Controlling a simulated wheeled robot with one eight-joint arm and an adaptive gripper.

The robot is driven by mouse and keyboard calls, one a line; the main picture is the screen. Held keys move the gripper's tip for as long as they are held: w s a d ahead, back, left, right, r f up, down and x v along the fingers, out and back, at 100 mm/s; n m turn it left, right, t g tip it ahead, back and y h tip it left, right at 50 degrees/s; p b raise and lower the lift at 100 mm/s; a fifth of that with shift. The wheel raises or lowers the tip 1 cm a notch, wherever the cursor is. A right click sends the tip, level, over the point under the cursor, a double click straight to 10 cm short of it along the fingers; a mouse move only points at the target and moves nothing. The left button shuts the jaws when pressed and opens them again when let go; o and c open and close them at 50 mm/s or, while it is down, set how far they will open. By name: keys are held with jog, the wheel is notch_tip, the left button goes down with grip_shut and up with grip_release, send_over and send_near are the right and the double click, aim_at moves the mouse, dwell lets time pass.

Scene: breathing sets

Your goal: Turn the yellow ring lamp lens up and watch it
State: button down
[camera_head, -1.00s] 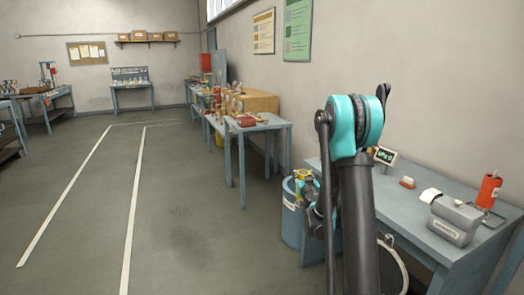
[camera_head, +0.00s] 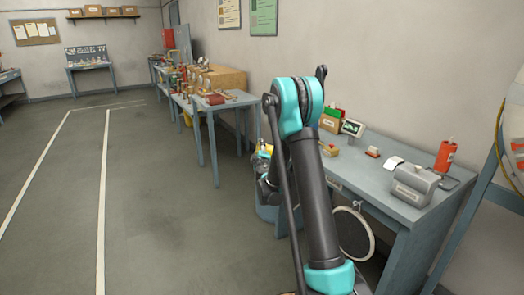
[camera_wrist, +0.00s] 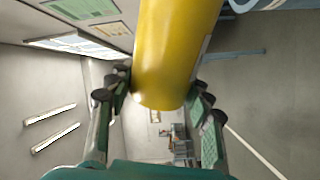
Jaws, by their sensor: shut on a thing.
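In the wrist view, a smooth yellow cylinder (camera_wrist: 175,50), likely the body of the yellow ring lamp, stands between the fingers of my gripper (camera_wrist: 160,92). The fingers are shut on its two sides near its lower end in the picture. Its upper end runs out of the frame, so I cannot see a ring or lens or tell which way it faces. In the head view my arm hides most of my gripper. A small yellow patch shows left of the arm, over a blue bin, but I cannot tell whether it is the lamp.
A cluttered table (camera_head: 230,101) stands behind. The floor at left is clear.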

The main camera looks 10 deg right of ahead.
jog(key=n, duration=0.1)
jog(key=w+f+n, duration=0.1)
jog(key=n, duration=0.2)
jog(key=shift+w+d+f, duration=0.25)
jog(key=shift+d, duration=0.1)
jog(key=n, duration=0.1)
jog(key=w+f+n, duration=0.1)
jog(key=n, duration=0.1)
jog(key=shift+w+d+f+n, duration=0.2)
jog(key=shift+d+n, duration=0.1)
jog(key=shift+n, duration=0.1)
jog(key=n, duration=0.2)
jog(key=w+d+f+n, duration=0.1)
jog(key=n, duration=0.1)
jog(key=w+f+n, duration=0.1)
jog(key=n, duration=0.1)
jog(key=shift+d+f+n, duration=0.15)
jog(key=shift+f+n, duration=0.05)
jog(key=shift+n, duration=0.2)
dwell(0.5)
